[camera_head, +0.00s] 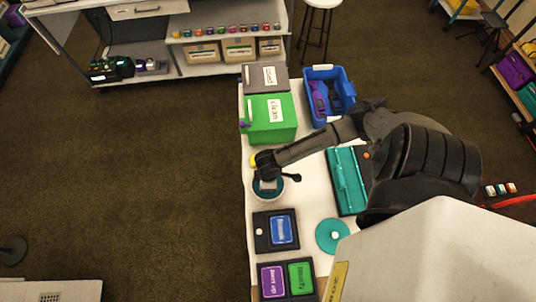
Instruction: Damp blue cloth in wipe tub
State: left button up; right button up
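A small round white tub (267,195) with a teal inside stands on the white table, left of centre; I take it for the wipe tub. My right gripper (267,176) points down over its opening, its dark fingers covering the far rim. A small pale grey-blue patch shows in the opening below the fingers; I cannot tell whether it is the cloth or whether the gripper holds it. The finger gap is too small to read. A round teal lid (331,236) with a white knob lies nearer me. My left gripper is not in view.
Green (270,118) and grey (263,78) labelled boxes stand at the table's far end beside a blue bin (340,80) with purple and dark items. A teal tray (347,181) lies right of the tub. Labelled cards (283,230) lie nearer me. Bare table (308,200) separates tub and tray.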

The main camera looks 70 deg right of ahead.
dwell(0.4)
dwell(0.5)
jog(key=shift+d+f+p, duration=0.1)
jog(key=shift+f+p, duration=0.05)
jog(key=shift+p, duration=0.2)
dwell(0.6)
jog(key=shift+r+p, duration=0.6)
jog(key=shift+p, duration=0.15)
notch_tip(320, 180, up, 5)
jog(key=p, duration=0.5)
jog(key=shift+p, duration=0.4)
jog(key=shift+r+p, duration=0.55)
jog(key=shift+p, duration=0.2)
